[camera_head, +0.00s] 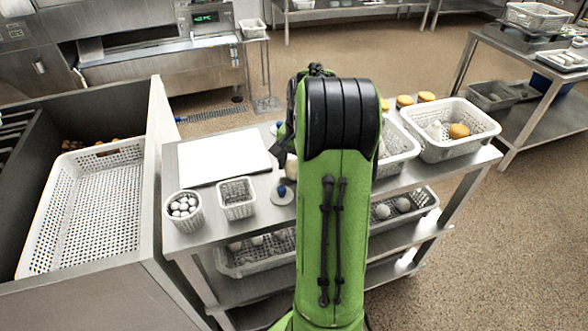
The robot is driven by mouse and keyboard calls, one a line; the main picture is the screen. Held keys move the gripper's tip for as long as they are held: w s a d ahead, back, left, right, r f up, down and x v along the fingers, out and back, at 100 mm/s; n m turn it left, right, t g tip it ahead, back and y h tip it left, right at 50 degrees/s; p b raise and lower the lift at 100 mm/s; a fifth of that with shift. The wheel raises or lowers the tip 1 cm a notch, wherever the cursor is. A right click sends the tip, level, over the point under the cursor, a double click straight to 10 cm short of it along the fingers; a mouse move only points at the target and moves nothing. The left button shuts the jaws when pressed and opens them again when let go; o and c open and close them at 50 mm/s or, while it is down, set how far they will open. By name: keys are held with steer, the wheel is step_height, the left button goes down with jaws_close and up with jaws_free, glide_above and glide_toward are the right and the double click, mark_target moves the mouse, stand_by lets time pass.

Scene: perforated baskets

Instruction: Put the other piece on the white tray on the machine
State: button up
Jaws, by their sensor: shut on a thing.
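A flat white tray (225,156) lies on the left part of the steel table's top (236,232). A piece with a blue knob on a pale round base (283,197) stands right of the small baskets. Another blue-topped thing (278,127) shows partly beside my arm, near the tray's right corner. My green arm with its black joint rises in front of the table and covers its middle. A steel machine (150,62) with a green display stands at the back left.
A round basket of white balls (184,209) and a small square basket (237,198) stand at the table's front left. Larger perforated baskets (450,150) stand at the right, with orange-topped jars behind. A big white basket (80,215) sits in the left steel bin.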

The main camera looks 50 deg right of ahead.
step_height(320, 180, up, 10)
steer(key=p, duration=0.4)
